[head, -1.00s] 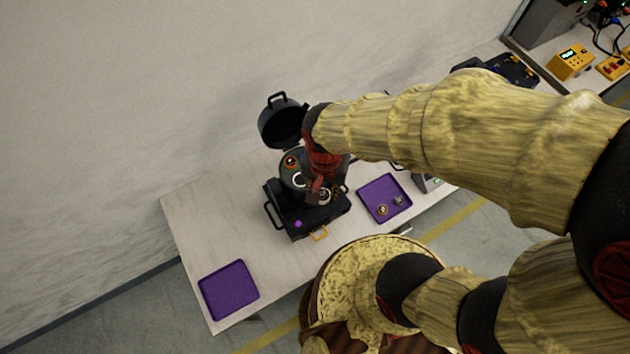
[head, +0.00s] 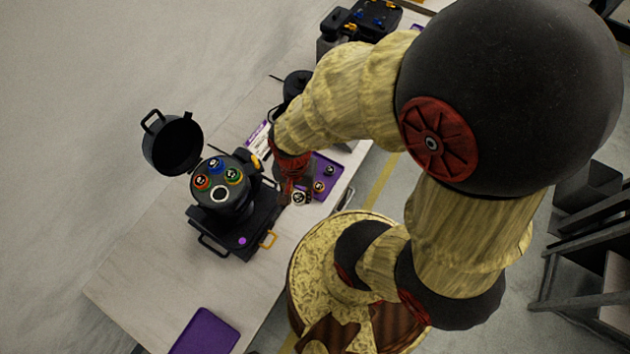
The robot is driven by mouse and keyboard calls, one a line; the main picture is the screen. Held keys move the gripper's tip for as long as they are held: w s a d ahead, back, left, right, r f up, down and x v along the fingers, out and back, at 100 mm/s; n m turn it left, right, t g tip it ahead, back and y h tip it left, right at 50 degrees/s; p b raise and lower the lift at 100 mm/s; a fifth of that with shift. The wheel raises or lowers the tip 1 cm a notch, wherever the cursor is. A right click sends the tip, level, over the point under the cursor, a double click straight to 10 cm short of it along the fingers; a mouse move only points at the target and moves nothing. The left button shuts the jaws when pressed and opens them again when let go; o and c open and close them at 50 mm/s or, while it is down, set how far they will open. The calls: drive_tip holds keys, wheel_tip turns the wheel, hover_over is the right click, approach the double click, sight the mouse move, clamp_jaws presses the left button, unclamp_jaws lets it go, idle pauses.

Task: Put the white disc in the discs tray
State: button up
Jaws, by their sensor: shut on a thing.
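My gripper (head: 296,192) is shut on the white disc (head: 299,199), a small round piece with a pale rim and dark centre. It holds the disc at the near left edge of a purple tray (head: 335,160); I cannot tell how high above the tray or table it is. This tray holds two small discs, one orange-rimmed (head: 319,186) and one greyish (head: 330,170). My gripper and wrist hide the tray's left part. I cannot read any label on it.
An open black par can (head: 230,205) stands left of my gripper, its lid (head: 172,143) swung back. Its face shows red, blue and green rimmed discs and a white ring (head: 219,194). An empty purple tray (head: 206,335) lies at the table's near end, with bare tabletop (head: 150,260) beside it.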

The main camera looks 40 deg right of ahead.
drive_tip(key=s+d+f+m+b, duration=0.1)
drive_tip(key=d+f+m+b, duration=0.35)
drive_tip(key=f, duration=0.75)
drive_tip(key=shift+n, duration=0.35)
drive_tip(key=w+d+f, duration=0.2)
drive_tip(key=w+f, duration=0.1)
drive_tip(key=w, duration=0.2)
drive_tip(key=w+d+f+b, duration=0.1)
drive_tip(key=w+d+f, duration=0.2)
drive_tip(key=w+f, duration=0.1)
drive_tip(key=w+d+f+b, duration=0.1)
drive_tip(key=w+d+f, duration=0.2)
drive_tip(key=w, duration=0.3)
drive_tip(key=shift+w+d+f, duration=0.1)
drive_tip(key=shift+w+f, duration=0.1)
drive_tip(key=shift+f, duration=0.15)
drive_tip(key=shift+w+d+f, duration=0.15)
drive_tip(key=shift+w+f, duration=0.25)
drive_tip(key=shift+f, duration=1.55)
drive_tip(key=shift+f, duration=0.1)
drive_tip(key=shift+f+b, duration=0.1)
drive_tip(key=shift+b, duration=0.2)
drive_tip(key=o, duration=0.7)
drive_tip(key=shift+o, duration=0.2)
